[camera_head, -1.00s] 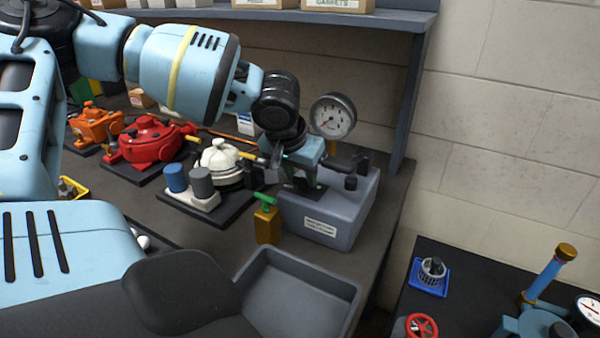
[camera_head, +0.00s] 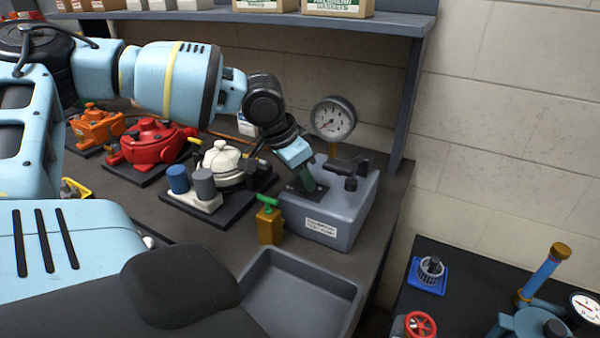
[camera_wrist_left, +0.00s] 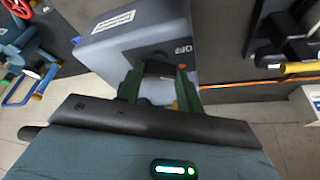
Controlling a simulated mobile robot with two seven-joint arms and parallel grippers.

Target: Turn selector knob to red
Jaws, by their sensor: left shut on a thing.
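The grey box (camera_head: 345,215) stands on the bench and carries a pressure gauge (camera_head: 333,118). My left gripper (camera_head: 307,183) reaches down onto the dark plate on its top from the left. In the left wrist view, the two green fingers (camera_wrist_left: 160,86) are shut on a small dark selector knob (camera_wrist_left: 160,67) on the box face. Small markings (camera_wrist_left: 183,48) sit beside it, too small to read with certainty. The fingers mostly hide the knob, so its pointing direction and any red mark cannot be told. My right gripper is in neither view.
A black lever (camera_head: 348,168) rises close to the gripper's right. A brass block with a green handle (camera_head: 269,222) stands in front of the box, beside an empty grey tray (camera_head: 300,290). A white pump (camera_head: 230,160) and red motor (camera_head: 150,143) stand to the left.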

